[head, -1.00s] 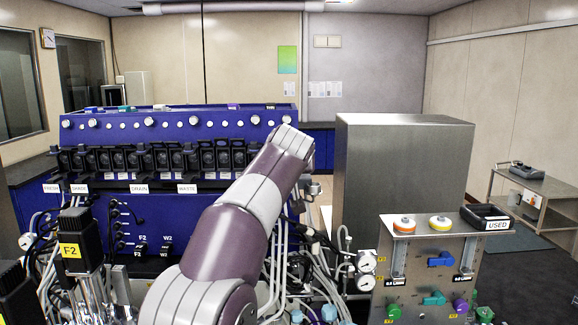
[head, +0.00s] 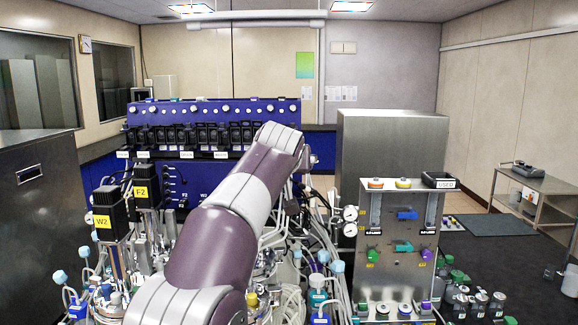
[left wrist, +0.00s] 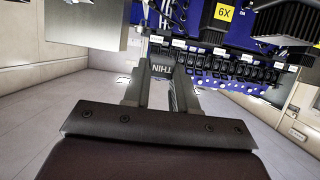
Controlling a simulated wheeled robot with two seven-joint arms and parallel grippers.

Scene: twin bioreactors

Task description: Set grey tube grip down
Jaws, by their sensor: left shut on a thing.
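My left arm comes up from the bottom of the head view, and its end (head: 285,140) covers the hand, so the left gripper does not show clearly there. My right gripper is in neither view.
A black tray labelled USED (head: 439,180) sits on top of a steel valve panel (head: 385,262). A blue pump bank (head: 215,112) stands behind my arm, with many tubes below. A steel cabinet (head: 392,140) stands behind the panel.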

